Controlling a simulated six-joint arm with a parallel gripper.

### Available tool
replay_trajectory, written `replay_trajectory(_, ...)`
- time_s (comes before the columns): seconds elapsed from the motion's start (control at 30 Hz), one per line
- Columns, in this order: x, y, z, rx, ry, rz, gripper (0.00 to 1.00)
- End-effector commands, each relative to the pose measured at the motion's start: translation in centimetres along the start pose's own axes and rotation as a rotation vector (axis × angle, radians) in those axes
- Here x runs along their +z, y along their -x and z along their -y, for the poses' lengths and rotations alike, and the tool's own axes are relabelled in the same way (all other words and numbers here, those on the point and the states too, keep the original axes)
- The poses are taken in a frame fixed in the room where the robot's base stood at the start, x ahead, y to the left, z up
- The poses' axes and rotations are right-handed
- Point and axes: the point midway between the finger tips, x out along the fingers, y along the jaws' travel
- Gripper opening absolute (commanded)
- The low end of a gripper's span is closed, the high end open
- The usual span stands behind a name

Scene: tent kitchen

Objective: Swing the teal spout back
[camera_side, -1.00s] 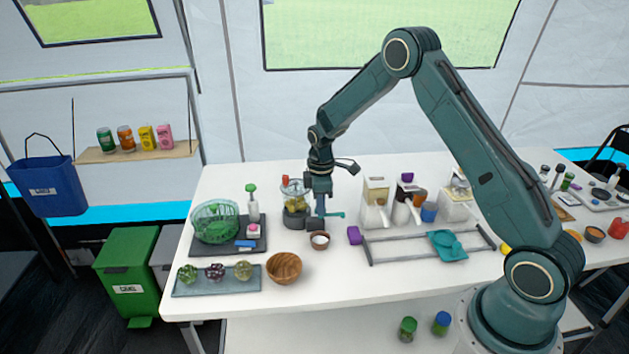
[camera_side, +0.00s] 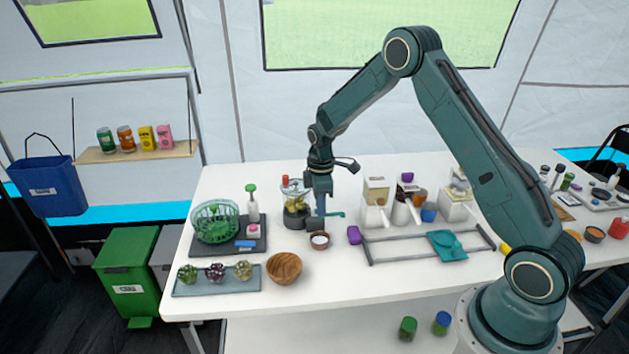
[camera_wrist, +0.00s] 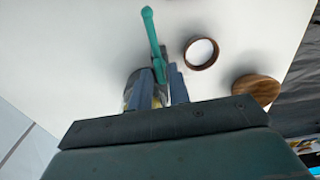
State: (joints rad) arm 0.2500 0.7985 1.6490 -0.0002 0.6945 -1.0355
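The teal spout (camera_side: 335,214) sticks out to the right beside the dark dispenser base (camera_side: 313,225) in the side view. In the wrist view the teal spout (camera_wrist: 151,32) runs upward, its rounded free end at the top. My gripper (camera_side: 319,214) points down over its inner part. In the wrist view my gripper (camera_wrist: 160,72) has one finger on each side of the spout, close to it. I cannot tell whether they touch it. A clear jar (camera_side: 296,202) with yellow contents stands just left of my gripper; the fingers partly hide it in the wrist view.
A small brown bowl with white contents (camera_side: 320,240) stands just in front of the spout. A wooden bowl (camera_side: 284,268) is nearer the front edge. A purple block (camera_side: 354,235) and a grey rack (camera_side: 400,246) lie to the right. White dispensers (camera_side: 375,208) stand behind the rack.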

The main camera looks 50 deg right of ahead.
Motion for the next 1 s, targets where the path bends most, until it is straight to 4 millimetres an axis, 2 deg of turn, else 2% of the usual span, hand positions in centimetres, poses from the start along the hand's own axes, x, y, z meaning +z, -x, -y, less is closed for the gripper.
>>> replay_trajectory(0.27, 0.0, 2.5, -0.1, 0.003, 0.0, -0.002, 0.18)
replay_trajectory(0.7, -0.1, 9.8, -0.1, 0.005, 0.0, -0.003, 0.18)
replay_trajectory(1.0, 0.0, 13.1, 0.0, 0.002, 0.0, -0.001, 0.18)
